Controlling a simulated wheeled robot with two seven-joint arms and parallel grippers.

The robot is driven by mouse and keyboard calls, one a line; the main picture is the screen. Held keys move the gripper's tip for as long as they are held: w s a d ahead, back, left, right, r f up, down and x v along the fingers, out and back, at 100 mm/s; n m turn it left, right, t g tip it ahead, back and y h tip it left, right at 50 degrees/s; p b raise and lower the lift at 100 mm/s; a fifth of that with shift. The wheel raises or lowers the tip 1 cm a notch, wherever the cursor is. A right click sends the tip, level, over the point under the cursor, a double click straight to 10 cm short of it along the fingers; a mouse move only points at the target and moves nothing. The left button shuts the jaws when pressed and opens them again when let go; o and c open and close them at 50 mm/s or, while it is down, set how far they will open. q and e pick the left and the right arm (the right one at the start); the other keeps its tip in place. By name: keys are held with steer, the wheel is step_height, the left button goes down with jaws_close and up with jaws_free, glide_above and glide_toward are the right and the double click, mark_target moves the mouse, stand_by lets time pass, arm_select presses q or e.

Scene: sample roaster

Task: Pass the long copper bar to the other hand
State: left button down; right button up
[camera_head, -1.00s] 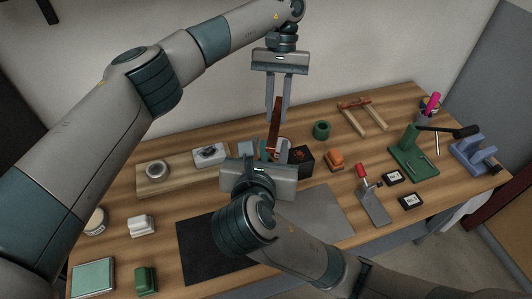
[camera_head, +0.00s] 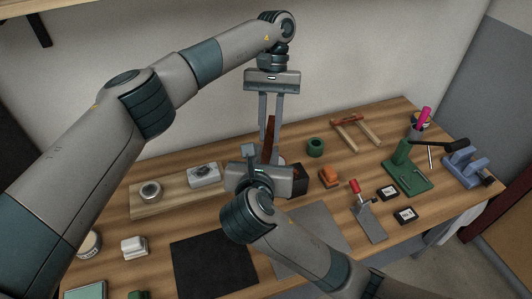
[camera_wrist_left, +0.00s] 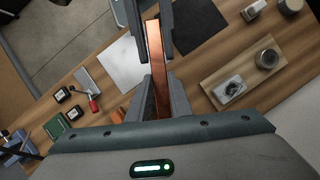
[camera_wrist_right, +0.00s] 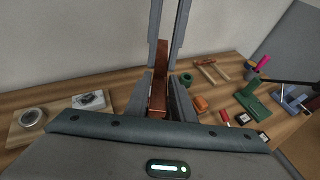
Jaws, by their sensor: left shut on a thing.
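The long copper bar (camera_head: 269,135) stands nearly upright between my two grippers. My left gripper (camera_head: 270,120) points down from above and is shut on the bar's upper part. The bar also shows running out between its fingers in the left wrist view (camera_wrist_left: 156,60). My right gripper (camera_head: 262,155) comes up from below, with its fingers open on either side of the bar's lower part. In the right wrist view the bar (camera_wrist_right: 158,85) lies between the right fingers. Whether either right finger touches the bar is hard to tell, and its lower end is partly hidden in the head view.
The wooden bench lies below. A board with a round dish (camera_head: 150,191) and a pale block (camera_head: 203,175) is at left. A black box (camera_head: 299,180), green ring (camera_head: 315,147), orange block (camera_head: 329,176) and green stand (camera_head: 405,170) are at right. A dark mat (camera_head: 213,264) is in front.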

mark_target(270, 135)
jaws_close()
arm_select(q)
steer(key=c, duration=1.5)
jaws_free()
steer(key=shift+c, duration=0.2)
arm_select(e)
steer(key=shift+r, duration=0.1)
arm_select(q)
steer(key=shift+r, duration=0.1)
step_height(270, 135, up, 10)
